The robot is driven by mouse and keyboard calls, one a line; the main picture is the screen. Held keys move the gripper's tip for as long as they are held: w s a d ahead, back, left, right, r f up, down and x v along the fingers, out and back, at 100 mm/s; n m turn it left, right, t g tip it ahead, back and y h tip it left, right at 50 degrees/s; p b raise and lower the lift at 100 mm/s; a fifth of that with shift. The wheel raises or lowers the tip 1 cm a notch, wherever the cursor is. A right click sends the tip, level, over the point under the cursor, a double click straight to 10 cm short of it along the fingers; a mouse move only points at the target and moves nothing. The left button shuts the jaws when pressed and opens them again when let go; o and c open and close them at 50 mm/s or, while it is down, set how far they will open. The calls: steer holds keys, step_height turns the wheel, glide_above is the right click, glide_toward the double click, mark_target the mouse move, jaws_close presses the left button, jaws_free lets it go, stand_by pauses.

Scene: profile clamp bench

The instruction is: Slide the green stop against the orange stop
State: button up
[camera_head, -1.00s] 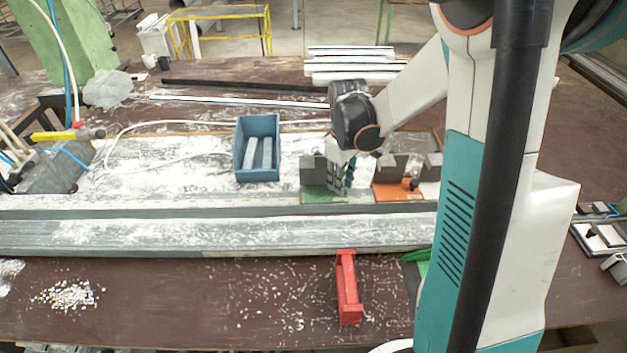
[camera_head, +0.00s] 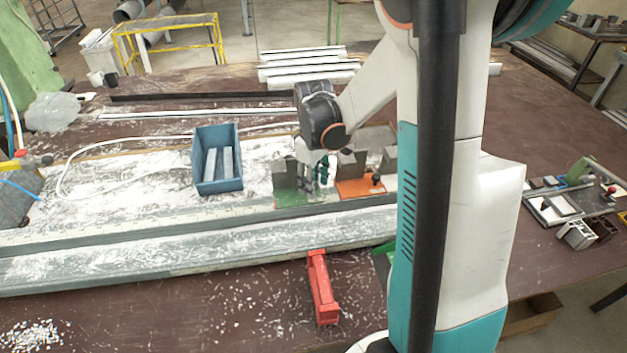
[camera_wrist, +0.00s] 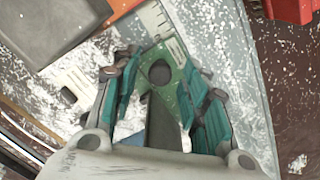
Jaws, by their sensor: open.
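The green stop (camera_head: 290,198) stands on the rail, a grey block on its green base plate. The orange stop (camera_head: 361,187) stands just right of it, with a grey block and a dark knob. My gripper (camera_head: 319,178) is down at the green stop. In the wrist view my gripper (camera_wrist: 162,98) is open, with its teal fingers on either side of the green plate (camera_wrist: 183,80) and its dark round knob (camera_wrist: 160,72). A corner of the orange base (camera_wrist: 120,5) shows at the top, apart from the green plate. Finger contact with the green stop is unclear.
A blue box (camera_head: 218,185) with two light bars stands left of the stops. A red clamp-like piece (camera_head: 322,288) lies in front of the rail. White chips cover much of the bench. Light profiles (camera_head: 305,68) lie behind.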

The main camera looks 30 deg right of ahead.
step_height(320, 180, up, 12)
stand_by(0.6)
steer(key=shift+c, duration=0.2)
